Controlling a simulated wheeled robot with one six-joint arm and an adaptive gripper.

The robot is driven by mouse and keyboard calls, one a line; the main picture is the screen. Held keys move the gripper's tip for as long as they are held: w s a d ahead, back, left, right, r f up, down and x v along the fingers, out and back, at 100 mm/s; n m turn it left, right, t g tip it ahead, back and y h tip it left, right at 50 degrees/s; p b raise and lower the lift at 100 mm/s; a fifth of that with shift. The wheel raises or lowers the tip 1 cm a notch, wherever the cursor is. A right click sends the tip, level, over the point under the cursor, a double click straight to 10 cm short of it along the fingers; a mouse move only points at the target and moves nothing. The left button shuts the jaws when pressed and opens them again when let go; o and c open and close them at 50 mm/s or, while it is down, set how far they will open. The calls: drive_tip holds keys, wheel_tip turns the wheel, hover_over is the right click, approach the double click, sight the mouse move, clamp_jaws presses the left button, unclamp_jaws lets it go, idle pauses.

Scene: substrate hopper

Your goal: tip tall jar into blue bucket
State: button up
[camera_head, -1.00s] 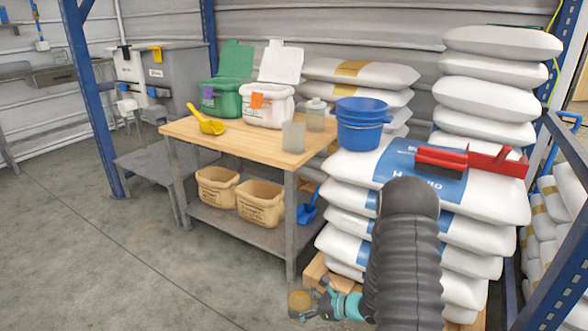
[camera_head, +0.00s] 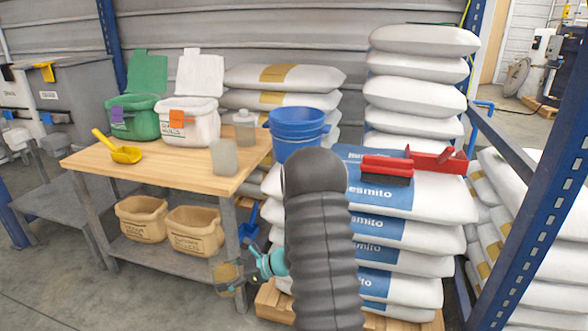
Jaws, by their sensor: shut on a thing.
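The blue bucket (camera_head: 297,135) stands at the left end of the top of the front sack stack, right of the wooden table; its mouth faces up, and my arm hides part of its lower side. My gripper (camera_head: 246,274) is low in front of the table's right leg, well below the bucket. It is shut on a jar (camera_head: 228,278) with tan contents, probably the tall jar; its full outline is hard to make out. The jar is apart from the bucket.
The wooden table (camera_head: 180,172) bears an empty-looking clear container (camera_head: 223,158), a lidded clear jar (camera_head: 245,128), a yellow scoop (camera_head: 126,154), and green (camera_head: 135,120) and white (camera_head: 189,122) tubs. A red brush (camera_head: 386,170) lies on the sacks. A blue rack post (camera_head: 545,175) stands right.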

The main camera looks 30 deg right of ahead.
drive_tip(key=d+r+m+t+h, duration=0.1)
drive_tip(key=d+r+m+h, duration=0.3)
drive_tip(key=d+r, duration=0.4)
drive_tip(key=d+r+m+t+h, duration=0.2)
drive_tip(key=d+r+m+h, duration=0.3)
drive_tip(key=r, duration=1.8)
drive_tip(key=w+d+r+m+t+h+p, duration=0.1)
drive_tip(key=d+r+m+h, duration=0.4)
drive_tip(key=d+r, duration=0.7)
wheel_tip(320, 180, up, 4)
drive_tip(key=shift+d+f+t+h, duration=0.1)
drive_tip(key=shift+d+t+h, duration=0.25)
drive_tip(key=shift+t+h, duration=0.05)
